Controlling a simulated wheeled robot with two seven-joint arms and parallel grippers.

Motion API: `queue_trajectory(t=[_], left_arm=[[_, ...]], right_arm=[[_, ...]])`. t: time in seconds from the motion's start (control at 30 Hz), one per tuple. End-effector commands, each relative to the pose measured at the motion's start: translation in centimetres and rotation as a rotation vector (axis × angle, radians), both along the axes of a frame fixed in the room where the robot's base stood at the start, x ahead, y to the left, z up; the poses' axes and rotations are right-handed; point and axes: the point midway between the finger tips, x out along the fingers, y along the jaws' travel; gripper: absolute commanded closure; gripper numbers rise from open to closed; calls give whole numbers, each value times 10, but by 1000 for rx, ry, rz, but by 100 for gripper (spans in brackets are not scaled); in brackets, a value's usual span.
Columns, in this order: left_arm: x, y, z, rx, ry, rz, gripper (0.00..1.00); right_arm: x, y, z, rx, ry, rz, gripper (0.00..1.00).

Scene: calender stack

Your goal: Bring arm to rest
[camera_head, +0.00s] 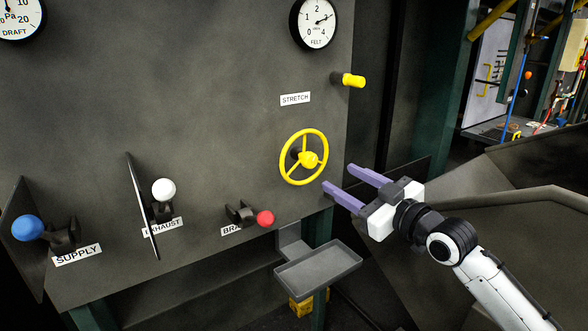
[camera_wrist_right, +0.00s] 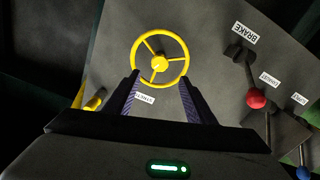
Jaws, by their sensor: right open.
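My right gripper (camera_head: 338,182) is open and empty, with two purple fingers spread apart. In the head view it is just right of and slightly below the yellow handwheel (camera_head: 318,143) on the grey panel. In the right wrist view the handwheel (camera_wrist_right: 184,72) lies beyond the tips of the open fingers (camera_wrist_right: 158,95). I cannot tell exactly how near the fingers are to the wheel. My left gripper is not in view.
The panel carries a blue-knobbed supply lever (camera_head: 28,228), a white-knobbed exhaust lever (camera_head: 164,189), a red-knobbed brake lever (camera_head: 265,218) and a yellow knob (camera_head: 352,80). A grey tray (camera_head: 318,270) juts out below the wheel. A dark metal structure (camera_head: 480,185) stands at the right.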

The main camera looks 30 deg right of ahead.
Motion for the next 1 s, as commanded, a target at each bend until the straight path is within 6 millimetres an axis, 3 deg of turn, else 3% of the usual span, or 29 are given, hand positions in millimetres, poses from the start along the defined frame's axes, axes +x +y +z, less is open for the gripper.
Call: queue_trajectory(t=[0.17, 0.27, 0.37, 0.47, 0.6, 0.7, 0.83, 1.0], left_arm=[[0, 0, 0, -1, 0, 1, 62], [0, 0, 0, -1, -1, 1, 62], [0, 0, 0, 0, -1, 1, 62], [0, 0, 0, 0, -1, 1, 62], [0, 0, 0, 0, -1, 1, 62], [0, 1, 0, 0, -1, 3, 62], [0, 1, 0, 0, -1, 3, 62], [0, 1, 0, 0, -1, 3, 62]], right_arm=[[0, 0, -2, 2, 3, 0, 50], [-2, 5, -22, 12, 36, 0, 50], [-8, 17, -69, 34, 111, -2, 50], [-25, 39, -135, 64, 221, -1, 50], [-65, 80, -228, 104, 385, 2, 50], [-102, 115, -286, 133, 496, 9, 50], [-159, 165, -348, 171, 634, 20, 50], [-221, 220, -393, 209, 763, 37, 50]])
